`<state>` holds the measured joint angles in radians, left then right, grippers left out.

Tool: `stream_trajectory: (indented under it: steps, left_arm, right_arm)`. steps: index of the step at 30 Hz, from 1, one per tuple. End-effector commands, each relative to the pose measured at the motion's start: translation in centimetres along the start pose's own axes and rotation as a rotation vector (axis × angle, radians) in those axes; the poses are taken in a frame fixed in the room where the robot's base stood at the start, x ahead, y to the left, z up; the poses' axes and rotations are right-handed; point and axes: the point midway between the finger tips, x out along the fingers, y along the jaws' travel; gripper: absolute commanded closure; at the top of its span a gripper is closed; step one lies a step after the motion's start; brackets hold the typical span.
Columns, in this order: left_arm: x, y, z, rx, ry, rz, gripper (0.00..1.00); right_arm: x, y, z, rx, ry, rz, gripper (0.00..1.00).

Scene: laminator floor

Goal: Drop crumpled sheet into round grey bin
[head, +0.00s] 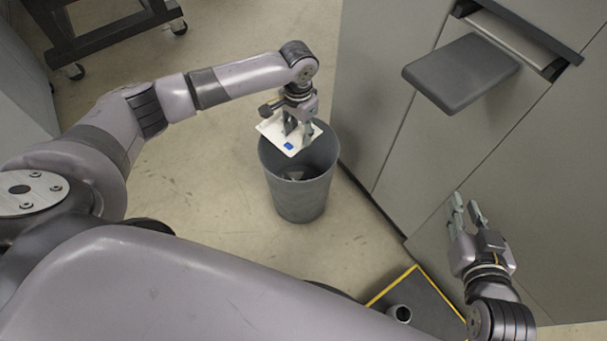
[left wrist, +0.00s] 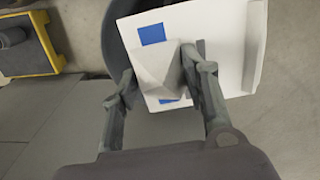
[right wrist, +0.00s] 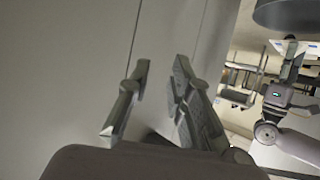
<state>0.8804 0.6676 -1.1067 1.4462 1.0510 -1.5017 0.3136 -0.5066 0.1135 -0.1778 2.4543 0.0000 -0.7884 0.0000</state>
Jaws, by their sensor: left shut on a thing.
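The crumpled sheet (head: 272,128) is white with blue patches and has a folded edge. My left gripper (head: 297,138) is shut on it and holds it at the mouth of the round grey bin (head: 300,198), over its far left rim. In the left wrist view the sheet (left wrist: 222,40) sits between the fingers (left wrist: 165,85), with part of the dark bin rim (left wrist: 113,60) behind it. Whether the sheet touches the rim is unclear. Something pale lies inside the bin, too small to name. My right gripper (head: 466,205) is open and empty, in front of the grey cabinet.
The grey cabinet (head: 395,95) stands close to the bin's right, with a dark flat shelf (head: 460,72) sticking out. A dark mat with yellow edging (head: 425,298) and a small grey cylinder (head: 400,313) lie at the front. Floor (head: 195,195) left of the bin is clear.

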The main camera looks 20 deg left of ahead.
Motion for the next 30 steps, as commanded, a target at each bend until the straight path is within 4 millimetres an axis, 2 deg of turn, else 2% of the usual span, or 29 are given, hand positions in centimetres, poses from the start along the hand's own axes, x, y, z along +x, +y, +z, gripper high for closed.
stream_trajectory:
  steps: [6,16,17,27,30]
  left_arm:
    - [0.2,0.0,0.0,0.0,0.0,0.0,0.78]
    - [0.2,0.0,0.0,0.0,0.0,0.0,0.78]
    - [0.2,0.0,0.0,0.0,0.0,0.0,0.58]
    - [0.2,0.0,0.0,0.0,0.0,0.0,0.35]
    - [0.2,0.0,0.0,0.0,0.0,0.0,0.35]
  right_arm:
    - [0.2,-0.2,-1.5,0.0,0.078,-0.004,0.8]
    - [0.2,-0.2,-1.8,0.0,0.092,-0.005,0.8]
    - [0.2,-0.2,-1.8,0.0,0.092,-0.005,0.8]
    - [0.2,-0.2,-1.8,0.0,0.091,-0.005,0.8]
    - [0.2,-0.2,-1.8,0.0,0.091,-0.005,0.8]
